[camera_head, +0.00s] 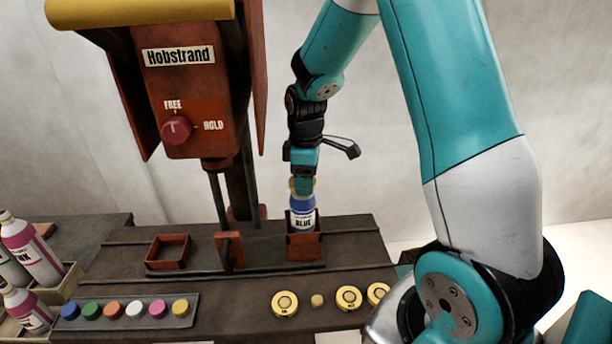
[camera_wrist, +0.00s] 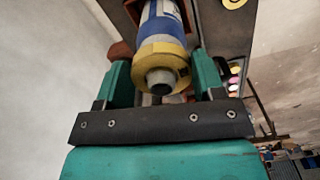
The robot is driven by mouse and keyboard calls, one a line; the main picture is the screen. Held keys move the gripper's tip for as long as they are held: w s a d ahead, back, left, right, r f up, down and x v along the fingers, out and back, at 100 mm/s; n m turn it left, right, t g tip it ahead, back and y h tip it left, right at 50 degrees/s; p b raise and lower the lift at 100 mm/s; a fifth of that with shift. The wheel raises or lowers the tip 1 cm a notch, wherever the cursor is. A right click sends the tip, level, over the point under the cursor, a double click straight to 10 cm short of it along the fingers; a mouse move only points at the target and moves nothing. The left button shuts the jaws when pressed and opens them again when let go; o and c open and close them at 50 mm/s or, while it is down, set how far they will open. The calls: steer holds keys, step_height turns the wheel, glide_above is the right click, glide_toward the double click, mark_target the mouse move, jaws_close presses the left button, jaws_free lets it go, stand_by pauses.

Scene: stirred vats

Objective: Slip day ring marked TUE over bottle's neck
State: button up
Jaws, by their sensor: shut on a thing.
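A bottle (camera_head: 303,220) with a blue shoulder and a white label reading BLUE stands upright in a square red holder. In the wrist view its blue and white body (camera_wrist: 163,27) shows at the top. A yellow day ring (camera_wrist: 160,53) sits around the bottle's neck, with the grey tip poking through. My gripper (camera_head: 301,180) is above the bottle, pointing down. In the wrist view its green fingers (camera_wrist: 163,78) stand on both sides of the ring, shut on it. The ring shows as a small yellow patch in the head view (camera_head: 295,186). Its marking is not readable.
More yellow rings (camera_head: 285,304) (camera_head: 348,298) lie at the bench front, beside a small yellow peg (camera_head: 317,300). An empty red holder (camera_head: 167,252) and the Hobstrand machine (camera_head: 180,85) with its FREE/HOLD knob stand left. Coloured buttons (camera_head: 132,310) and pink bottles (camera_head: 30,250) are farther left.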

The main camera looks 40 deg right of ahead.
steer(key=shift+f+b, duration=0.3)
steer(key=shift+f, duration=0.3)
steer(key=o, duration=0.9)
steer(key=shift+o, duration=0.2)
step_height(320, 180, up, 18)
steer(key=b, duration=0.1)
steer(key=shift+f+b, duration=0.25)
steer(key=shift+b, duration=0.05)
